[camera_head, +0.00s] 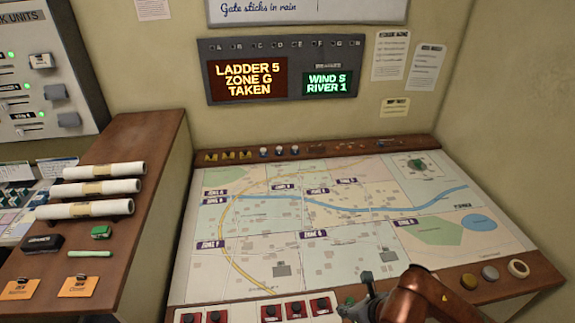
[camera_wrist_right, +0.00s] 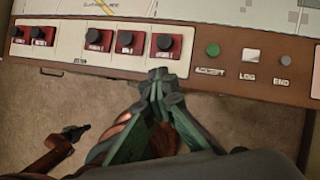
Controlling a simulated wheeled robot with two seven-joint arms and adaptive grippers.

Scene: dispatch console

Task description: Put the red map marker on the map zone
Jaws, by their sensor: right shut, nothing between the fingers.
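The map (camera_head: 330,262) lies on a sloped wooden console, split into several zones with purple labels. One zone label (camera_head: 315,233) sits near the map's middle. I cannot clearly pick out a red map marker; small yellow, white and dark pieces (camera_head: 264,153) stand on the console's back rail, too small to tell. My right gripper (camera_head: 366,292) is shut and empty over the map's front edge. In the right wrist view its closed fingers (camera_wrist_right: 158,80) are by the front rail. My left gripper (camera_wrist_right: 76,132) seems to show at the lower left there; its jaws are unclear.
Red blocks with black knobs (camera_wrist_right: 131,42) line the front rail, with a green button (camera_wrist_right: 213,50) to their right. Paper rolls (camera_head: 98,190) lie on a side desk at left. A display panel (camera_head: 285,70) hangs behind the map. The map's middle is clear.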

